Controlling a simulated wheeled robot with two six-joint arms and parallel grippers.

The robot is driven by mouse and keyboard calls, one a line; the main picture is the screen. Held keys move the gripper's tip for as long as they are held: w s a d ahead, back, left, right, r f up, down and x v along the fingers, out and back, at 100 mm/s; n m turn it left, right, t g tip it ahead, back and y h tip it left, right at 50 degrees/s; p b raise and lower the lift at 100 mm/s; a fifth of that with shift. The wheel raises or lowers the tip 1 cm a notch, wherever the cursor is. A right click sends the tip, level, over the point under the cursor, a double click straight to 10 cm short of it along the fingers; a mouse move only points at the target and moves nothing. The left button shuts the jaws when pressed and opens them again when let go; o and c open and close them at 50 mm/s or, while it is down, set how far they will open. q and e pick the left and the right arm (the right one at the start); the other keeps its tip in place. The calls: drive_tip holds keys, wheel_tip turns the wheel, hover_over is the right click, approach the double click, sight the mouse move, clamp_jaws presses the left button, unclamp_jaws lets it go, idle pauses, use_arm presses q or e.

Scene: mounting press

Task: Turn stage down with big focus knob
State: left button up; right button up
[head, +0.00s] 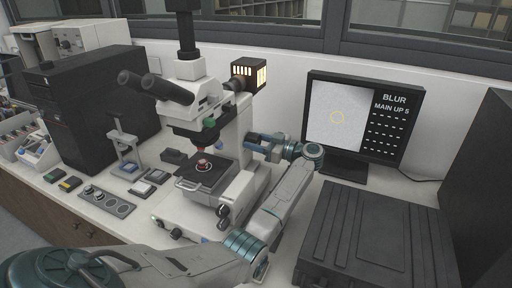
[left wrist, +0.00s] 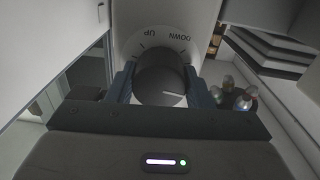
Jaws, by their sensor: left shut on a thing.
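The microscope (head: 236,150) stands on the bench with its dark stage (head: 205,178) under the objective; a small reddish sample sits on the stage. My left gripper (head: 262,146) is at the right side of the microscope, its arm reaching around from the front. In the left wrist view, the big focus knob (left wrist: 160,75) is a dark cylinder between my two blue-grey fingers, which are shut on it. A white mark shows on its face, and a pale ring (left wrist: 152,41) behind it reads UP and DOWN. In the head view the gripped knob is hidden. My right gripper is not in view.
A black case (head: 365,235) lies front right. Smaller knobs (head: 222,212) sit on the microscope's near side. A dark cabinet (head: 95,105) stands left.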

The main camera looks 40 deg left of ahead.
use_arm(q)
drive_tip(key=n+b, duration=0.2)
drive_tip(key=shift+f+n, duration=0.25)
drive_tip(key=shift+n, duration=0.05)
drive_tip(key=shift+n+b, duration=0.55)
drive_tip(key=shift+n, duration=0.05)
drive_tip(key=shift+r+n+b, duration=0.15)
drive_tip(key=shift+n+b, duration=0.35)
drive_tip(key=shift+n, duration=0.2)
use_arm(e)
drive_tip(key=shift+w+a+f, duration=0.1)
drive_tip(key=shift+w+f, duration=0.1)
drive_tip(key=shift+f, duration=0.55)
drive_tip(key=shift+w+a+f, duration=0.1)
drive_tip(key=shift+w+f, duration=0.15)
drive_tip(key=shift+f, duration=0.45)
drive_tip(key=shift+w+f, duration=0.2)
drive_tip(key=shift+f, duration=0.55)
use_arm(q)
drive_tip(key=o, duration=1)
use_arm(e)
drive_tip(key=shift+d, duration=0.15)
use_arm(q)
drive_tip(key=shift+r, duration=0.1)
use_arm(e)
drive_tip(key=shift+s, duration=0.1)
